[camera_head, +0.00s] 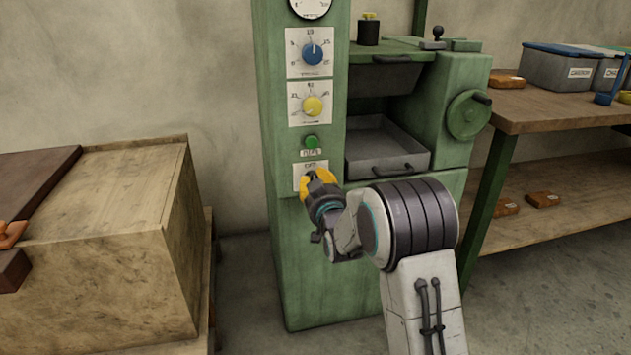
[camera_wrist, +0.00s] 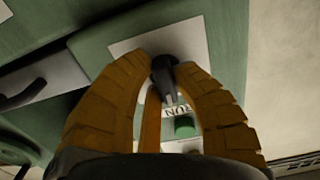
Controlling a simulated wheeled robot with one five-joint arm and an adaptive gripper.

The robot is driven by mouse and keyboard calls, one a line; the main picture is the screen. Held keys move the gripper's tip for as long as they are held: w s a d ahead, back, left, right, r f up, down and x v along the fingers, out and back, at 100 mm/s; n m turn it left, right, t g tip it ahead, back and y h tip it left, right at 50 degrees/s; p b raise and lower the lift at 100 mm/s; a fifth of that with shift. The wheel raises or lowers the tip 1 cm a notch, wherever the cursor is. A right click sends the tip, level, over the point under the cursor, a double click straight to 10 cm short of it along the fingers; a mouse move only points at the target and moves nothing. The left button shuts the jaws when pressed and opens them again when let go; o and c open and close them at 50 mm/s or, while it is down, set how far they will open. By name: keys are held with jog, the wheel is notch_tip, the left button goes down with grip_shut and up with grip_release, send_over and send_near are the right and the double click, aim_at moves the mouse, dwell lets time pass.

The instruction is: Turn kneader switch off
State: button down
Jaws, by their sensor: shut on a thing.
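The green kneader (camera_head: 300,240) stands in the middle of the head view. A white switch plate (camera_head: 299,180) low on its front reads OFF at the top. My orange gripper (camera_head: 318,180) is at this plate and covers most of it in the head view. In the wrist view, the fingertips (camera_wrist: 164,64) are shut on a black switch knob (camera_wrist: 166,84), one on each side. The plate (camera_wrist: 188,38) shows behind the knob. I cannot tell which setting the knob points at.
A green button or lamp (camera_head: 311,142) sits above the plate, with yellow (camera_head: 313,105) and blue (camera_head: 312,54) dials higher up. A metal tray (camera_head: 388,150) and green handwheel (camera_head: 468,115) are to the right. A wooden crate (camera_head: 110,250) stands left, a wooden table (camera_head: 550,105) right.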

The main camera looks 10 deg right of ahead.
jog(key=shift+a, duration=0.1)
dwell(0.3)
jog(key=c, duration=1)
grip_release()
jog(key=shift+s, duration=0.1)
jog(key=s, duration=1.1)
jog(key=shift+s, duration=0.4)
jog(key=shift+r, duration=0.1)
